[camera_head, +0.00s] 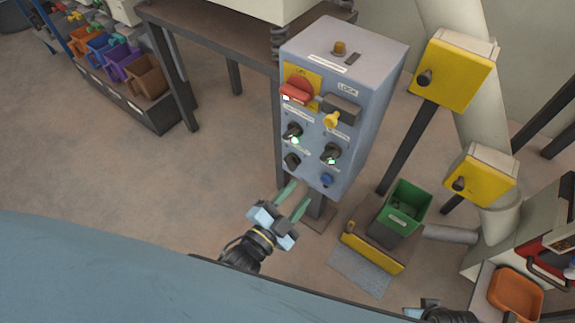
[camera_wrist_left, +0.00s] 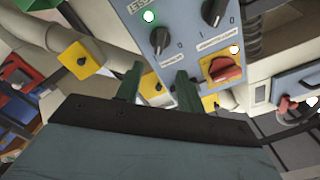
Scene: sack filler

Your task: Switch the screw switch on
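A grey control box (camera_head: 335,85) stands on a post. It has a red rotary switch (camera_head: 296,90) on a yellow plate and black knobs, at upper left (camera_head: 292,131), right (camera_head: 330,153) and lower left (camera_head: 291,160). Small green-white lights glow beside two knobs. The labels are too small to tell which is the screw switch. My left gripper (camera_head: 302,191) is open and empty, just below the box's lower edge. In the left wrist view a black knob (camera_wrist_left: 157,36) shows beyond the open fingers. Only a bit of my right gripper shows at the bottom edge; its fingers are hidden.
Yellow boxes (camera_head: 455,75) on posts and a green bin (camera_head: 408,203) stand to the right. A table (camera_head: 215,30) stands behind left. The floor left of the box is clear.

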